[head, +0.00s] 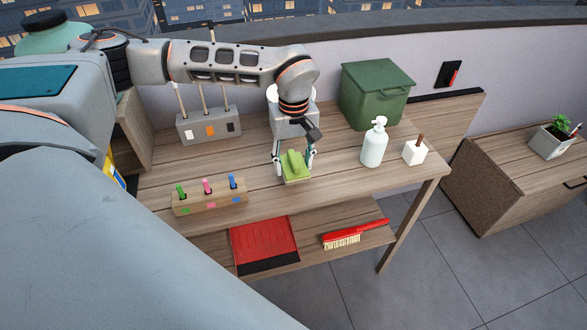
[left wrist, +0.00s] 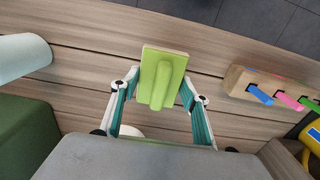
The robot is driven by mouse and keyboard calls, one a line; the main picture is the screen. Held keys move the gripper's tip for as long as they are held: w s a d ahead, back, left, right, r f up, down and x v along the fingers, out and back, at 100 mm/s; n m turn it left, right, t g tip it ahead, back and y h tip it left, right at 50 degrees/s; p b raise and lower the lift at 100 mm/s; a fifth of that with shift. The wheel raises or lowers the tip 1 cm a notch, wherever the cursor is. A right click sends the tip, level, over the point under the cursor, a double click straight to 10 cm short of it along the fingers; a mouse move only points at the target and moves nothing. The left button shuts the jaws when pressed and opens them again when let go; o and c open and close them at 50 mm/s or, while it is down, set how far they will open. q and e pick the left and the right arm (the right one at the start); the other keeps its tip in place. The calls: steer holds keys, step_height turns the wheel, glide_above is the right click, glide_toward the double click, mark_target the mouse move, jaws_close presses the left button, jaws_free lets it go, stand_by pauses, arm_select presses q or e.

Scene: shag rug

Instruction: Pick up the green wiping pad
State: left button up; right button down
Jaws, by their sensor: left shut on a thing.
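The green wiping pad (head: 296,168) is a flat light-green block with a raised grip along its top. It is at the middle of the wooden table (head: 330,185). My left gripper (head: 294,163) reaches down over it from above, with a finger on each side. My right gripper is not in view.
A white soap bottle (head: 375,143) and a small white brush holder (head: 414,152) stand right of the pad. A green bin (head: 376,95) stands behind. A wooden holder (head: 210,197) with coloured handles stands front left. A red dustpan (head: 264,243) and brush (head: 354,235) lie on the lower shelf.

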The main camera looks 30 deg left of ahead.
mark_target(294, 157)
arm_select(q)
step_height(294, 157, up, 16)
steer(key=p, duration=0.1)
steer(key=shift+r, duration=0.25)
